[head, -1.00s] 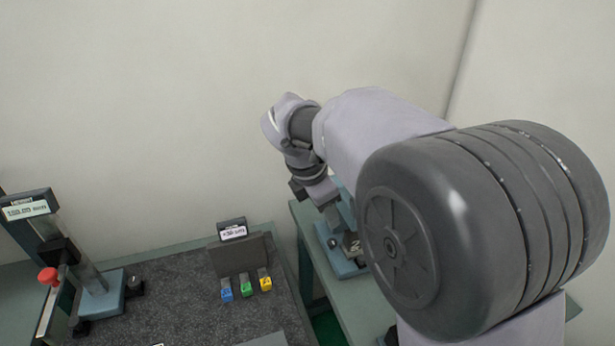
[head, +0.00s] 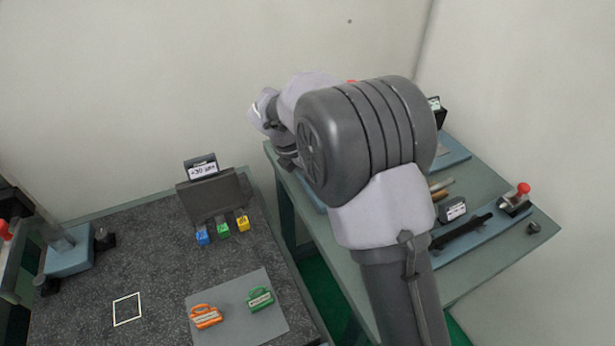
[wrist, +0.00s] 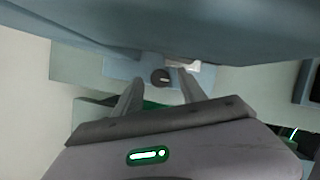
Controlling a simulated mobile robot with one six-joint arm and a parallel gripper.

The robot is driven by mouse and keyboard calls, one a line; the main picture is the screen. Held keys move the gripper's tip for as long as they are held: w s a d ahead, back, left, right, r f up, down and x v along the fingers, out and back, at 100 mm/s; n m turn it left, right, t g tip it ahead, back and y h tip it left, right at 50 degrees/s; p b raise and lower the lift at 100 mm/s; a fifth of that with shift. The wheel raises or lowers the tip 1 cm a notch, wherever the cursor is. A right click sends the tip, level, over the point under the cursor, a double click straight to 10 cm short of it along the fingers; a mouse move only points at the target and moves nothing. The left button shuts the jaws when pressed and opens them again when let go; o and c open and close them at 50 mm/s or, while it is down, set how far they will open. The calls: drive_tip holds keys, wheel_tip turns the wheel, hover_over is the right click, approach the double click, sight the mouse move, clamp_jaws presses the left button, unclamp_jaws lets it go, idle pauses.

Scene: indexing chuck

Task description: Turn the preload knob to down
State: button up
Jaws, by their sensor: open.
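In the wrist view, a small dark round knob (wrist: 161,77) sits on a light blue plate (wrist: 117,67), with a pale patch just right of it. It may be the preload knob, but I can read no marking or setting on it. My gripper (wrist: 159,85) is open, with its two fingers apart and nothing held. The knob shows between the fingertips; I cannot tell how far beyond them it is. In the head view my arm hides the gripper and this knob.
A large blue-grey surface (wrist: 160,28) fills the top of the wrist view. In the head view, the right table (head: 505,250) carries a blue fixture with a red knob (head: 523,189). The left bench holds colored blocks (head: 223,230), a grey mat (head: 240,325) with orange and green tags, and a display (head: 203,170).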

clamp_jaws()
drive_tip(key=shift+r, duration=0.1)
drive_tip(key=shift+r+m+p, duration=0.1)
drive_tip(key=shift+m+p, duration=0.2)
drive_tip(key=shift+p, duration=0.55)
drive_tip(key=m+p, duration=0.1)
drive_tip(key=p, duration=0.1)
drive_tip(key=shift+r+g+p, duration=0.15)
drive_tip(key=shift+g+p, duration=0.15)
drive_tip(key=m+h+p, duration=0.1)
drive_tip(key=m+p, duration=0.1)
drive_tip(key=p, duration=0.2)
drive_tip(key=shift+w+a+m+g+p, duration=0.1)
drive_tip(key=shift+w+m+g+p, duration=0.05)
drive_tip(key=shift+m+g+p, duration=0.25)
drive_tip(key=m+g+p, duration=0.1)
drive_tip(key=m+p, duration=0.2)
drive_tip(key=p, duration=0.1)
drive_tip(key=shift+w, duration=0.15)
drive_tip(key=shift+w+f+m+g+p, duration=0.15)
drive_tip(key=shift+m+g+p, duration=0.3)
drive_tip(key=shift+m, duration=0.35)
drive_tip(key=shift+s+f+m+g+p, duration=0.15)
drive_tip(key=shift+m+g+p, duration=0.1)
drive_tip(key=shift+m+p, duration=0.4)
drive_tip(key=shift+w+m, duration=0.15)
drive_tip(key=shift+m, duration=0.2)
